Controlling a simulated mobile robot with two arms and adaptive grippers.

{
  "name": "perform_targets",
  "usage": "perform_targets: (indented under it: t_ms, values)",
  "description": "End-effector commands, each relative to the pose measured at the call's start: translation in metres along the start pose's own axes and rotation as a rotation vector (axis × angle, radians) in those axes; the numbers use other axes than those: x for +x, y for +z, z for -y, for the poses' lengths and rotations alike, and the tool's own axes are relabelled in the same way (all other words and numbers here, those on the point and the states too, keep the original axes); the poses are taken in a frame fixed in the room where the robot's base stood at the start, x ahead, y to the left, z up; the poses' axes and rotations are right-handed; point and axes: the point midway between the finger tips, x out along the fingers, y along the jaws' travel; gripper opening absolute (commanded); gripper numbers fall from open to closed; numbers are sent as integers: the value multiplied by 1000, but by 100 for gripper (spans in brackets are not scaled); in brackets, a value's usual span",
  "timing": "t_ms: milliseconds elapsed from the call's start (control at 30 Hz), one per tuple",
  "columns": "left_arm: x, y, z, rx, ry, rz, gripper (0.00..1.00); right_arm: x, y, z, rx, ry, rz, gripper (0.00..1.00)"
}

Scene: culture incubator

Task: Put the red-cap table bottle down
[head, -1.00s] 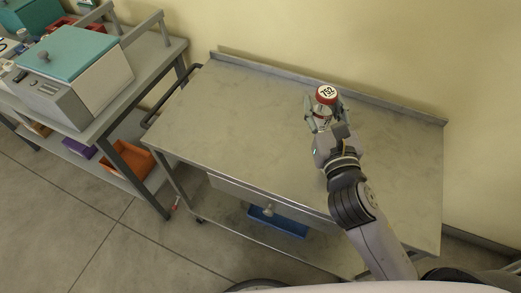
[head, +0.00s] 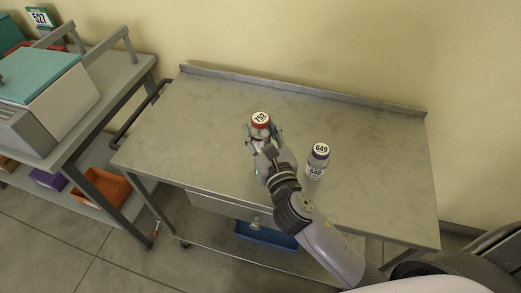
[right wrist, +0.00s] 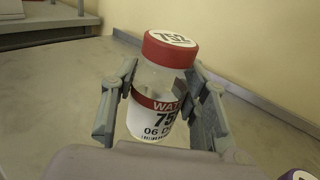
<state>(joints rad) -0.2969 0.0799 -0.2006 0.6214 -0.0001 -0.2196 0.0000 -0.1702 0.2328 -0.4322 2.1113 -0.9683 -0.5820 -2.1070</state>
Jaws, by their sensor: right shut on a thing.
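The red-cap bottle (head: 260,119) is clear, with a red and white label and "752" on its cap. It is upright over the left-middle part of the steel table (head: 200,110). My right gripper (head: 262,134) is shut around its sides. In the right wrist view the bottle (right wrist: 158,85) stands between the two grey fingers. My left gripper is not in view.
A purple-cap bottle (head: 318,153) marked "649" stands on the table to the right of my gripper; its cap edge shows in the right wrist view (right wrist: 298,175). A cart with a teal-lidded device (head: 45,75) is at the left. The table's left and far right are clear.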

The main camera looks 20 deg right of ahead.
Motion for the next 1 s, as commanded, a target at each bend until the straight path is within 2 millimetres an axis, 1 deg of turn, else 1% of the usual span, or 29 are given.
perform_targets:
  t_ms: [33,167,300,400,500,733,867,900,1000]
  values:
    - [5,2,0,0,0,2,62,0,-10,0,1,-1,-1,11]
    - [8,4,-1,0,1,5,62,0,-17,0,0,-1,2,11]
    - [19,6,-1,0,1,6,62,0,-40,0,1,-2,-2,11]
    - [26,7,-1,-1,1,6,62,0,-53,0,1,-2,0,11]
    - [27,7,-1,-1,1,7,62,0,-58,0,1,0,2,11]
    - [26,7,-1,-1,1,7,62,0,-57,0,0,0,2,11]
    - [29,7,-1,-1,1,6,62,0,-61,0,0,0,2,11]
    - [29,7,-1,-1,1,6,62,0,-61,0,0,0,1,42]
    - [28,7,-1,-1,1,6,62,0,-60,0,0,0,1,48]
